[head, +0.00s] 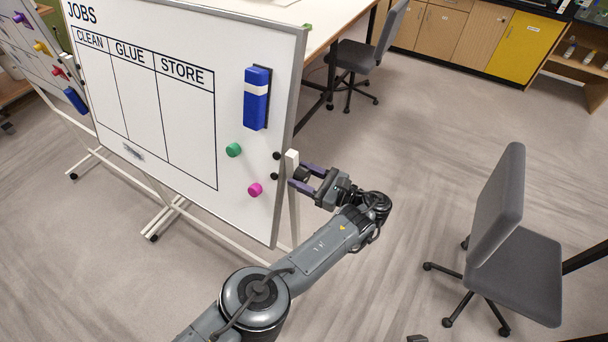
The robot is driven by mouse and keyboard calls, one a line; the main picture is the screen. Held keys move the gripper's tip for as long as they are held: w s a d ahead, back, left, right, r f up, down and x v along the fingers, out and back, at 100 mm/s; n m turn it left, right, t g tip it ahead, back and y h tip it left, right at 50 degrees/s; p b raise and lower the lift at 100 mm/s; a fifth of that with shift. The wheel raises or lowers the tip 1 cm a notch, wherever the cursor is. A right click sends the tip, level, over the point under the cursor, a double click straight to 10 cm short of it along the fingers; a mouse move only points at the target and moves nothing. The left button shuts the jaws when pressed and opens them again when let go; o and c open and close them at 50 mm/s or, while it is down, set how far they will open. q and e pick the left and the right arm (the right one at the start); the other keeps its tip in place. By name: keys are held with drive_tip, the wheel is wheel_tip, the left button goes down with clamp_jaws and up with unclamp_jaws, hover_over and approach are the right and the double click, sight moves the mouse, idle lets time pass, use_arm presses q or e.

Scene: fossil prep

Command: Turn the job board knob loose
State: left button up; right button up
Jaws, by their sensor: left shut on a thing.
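The job board (180,160) is a white panel headed JOBS, with columns CLEAN, GLUE and STORE, on a wheeled white stand. A dark knob (301,174) sits by the white upright (292,205) at the board's right edge. My left gripper (298,175) reaches it from the right with its purple fingers, one on each side, and is shut on it. The fingers partly hide the knob, so its turn cannot be told. My right gripper is not in view.
A blue eraser (257,98), a green magnet (233,150) and a magenta magnet (255,190) are on the board. A grey chair (515,270) stands at the right, another (365,58) by the table behind. The floor (430,150) between is clear.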

use_arm(q)
drive_tip(key=shift+f+n, duration=0.1)
drive_tip(key=shift+n, duration=0.4)
drive_tip(key=o, duration=1)
drive_tip(key=shift+o, duration=0.2)
